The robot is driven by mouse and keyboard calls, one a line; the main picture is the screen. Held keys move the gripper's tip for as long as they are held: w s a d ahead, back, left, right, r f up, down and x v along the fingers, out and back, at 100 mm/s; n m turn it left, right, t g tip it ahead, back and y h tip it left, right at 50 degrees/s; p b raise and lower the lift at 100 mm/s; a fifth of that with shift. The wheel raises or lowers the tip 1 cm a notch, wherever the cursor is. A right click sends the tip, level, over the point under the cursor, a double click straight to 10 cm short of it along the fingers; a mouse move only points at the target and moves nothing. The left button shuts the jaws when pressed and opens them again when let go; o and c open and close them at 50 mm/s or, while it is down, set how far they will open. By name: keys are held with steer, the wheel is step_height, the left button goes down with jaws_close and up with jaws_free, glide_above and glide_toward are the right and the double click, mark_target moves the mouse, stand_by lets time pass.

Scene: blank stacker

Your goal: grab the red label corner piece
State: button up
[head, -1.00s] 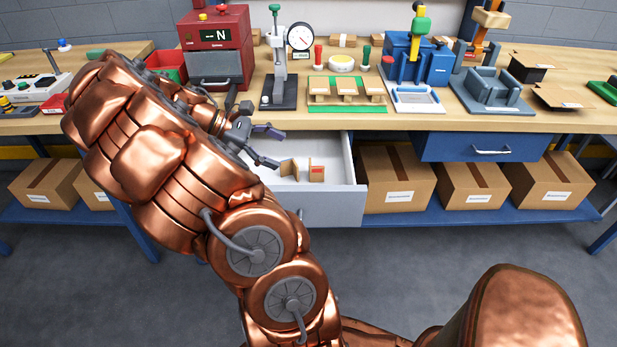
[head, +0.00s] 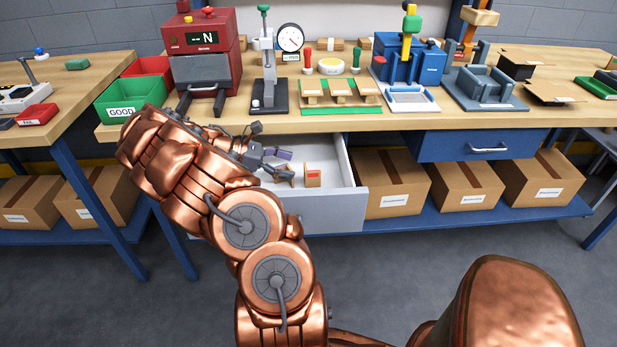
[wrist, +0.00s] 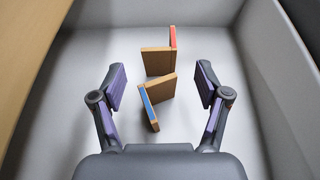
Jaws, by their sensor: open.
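The red label corner piece (wrist: 157,60) is a brown L-shaped piece with a red strip on its right wall. It stands in the open drawer, beyond a second corner piece (wrist: 160,90) with a blue strip. In the head view the red label corner piece (head: 313,178) shows right of my gripper (head: 280,165). In the wrist view my gripper (wrist: 160,88) is open. The blue-strip piece is between its purple finger pads, apart from both. The red-label piece lies just past the fingertips.
The white drawer (head: 352,185) is pulled out below the workbench, its walls close around my gripper. The bench edge (head: 300,124) overhangs the drawer's back. Cardboard boxes (head: 390,183) sit on the shelf to the right. The drawer floor beside the pieces is clear.

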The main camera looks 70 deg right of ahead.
mark_target(312, 175)
steer(key=shift+r+x, duration=0.1)
steer(key=shift+x, duration=0.95)
steer(key=shift+r+x, duration=0.15)
steer(key=shift+x, duration=0.95)
steer(key=shift+c, duration=0.3)
steer(key=c, duration=0.8)
